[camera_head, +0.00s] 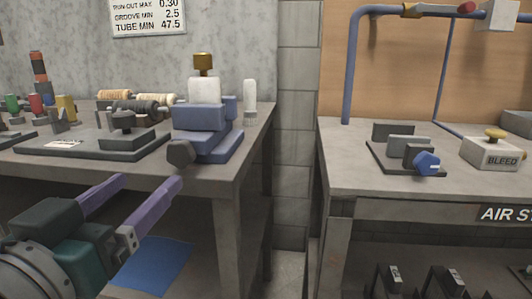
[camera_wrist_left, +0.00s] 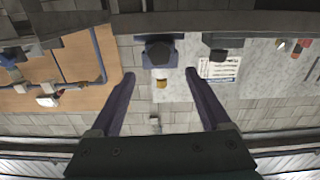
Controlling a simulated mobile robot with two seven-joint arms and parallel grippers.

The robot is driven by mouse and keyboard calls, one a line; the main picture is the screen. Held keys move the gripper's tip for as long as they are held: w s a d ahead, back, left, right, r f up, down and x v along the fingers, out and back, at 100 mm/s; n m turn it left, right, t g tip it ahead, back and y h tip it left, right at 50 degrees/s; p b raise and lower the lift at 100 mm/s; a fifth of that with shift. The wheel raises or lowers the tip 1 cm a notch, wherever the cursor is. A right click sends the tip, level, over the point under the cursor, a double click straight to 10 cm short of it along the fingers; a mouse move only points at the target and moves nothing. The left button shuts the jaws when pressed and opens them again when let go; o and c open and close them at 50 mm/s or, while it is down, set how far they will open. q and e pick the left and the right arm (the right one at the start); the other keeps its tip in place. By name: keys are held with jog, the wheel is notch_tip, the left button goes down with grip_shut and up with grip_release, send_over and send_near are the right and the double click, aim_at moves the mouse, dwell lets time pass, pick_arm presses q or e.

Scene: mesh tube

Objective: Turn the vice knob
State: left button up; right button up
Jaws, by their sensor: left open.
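A blue block-built vice (camera_head: 210,135) stands at the right front corner of the left bench. A white block and a brass-coloured piece sit on top of it. Its dark grey hexagonal knob (camera_head: 181,154) faces forward, over the bench's front edge. In the left wrist view, which looks upside down, the knob (camera_wrist_left: 158,50) shows between the finger lines. My left gripper (camera_head: 150,181) is open and empty, with purple fingers, in front of the bench and apart from the knob. My right gripper is not in view.
The left bench (camera_head: 225,176) also holds a dark flat fixture (camera_head: 95,143), spools (camera_head: 155,99) and coloured pieces. The right bench (camera_head: 350,155) carries a small clamp with a blue knob (camera_head: 426,163) and a BLEED box (camera_head: 492,152). A gap separates the benches.

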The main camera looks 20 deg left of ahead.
aim_at(177, 155)
pick_arm(q)
jog(key=x, duration=0.9)
jog(key=shift+w+d, duration=0.1)
grip_shut()
dwell(0.4)
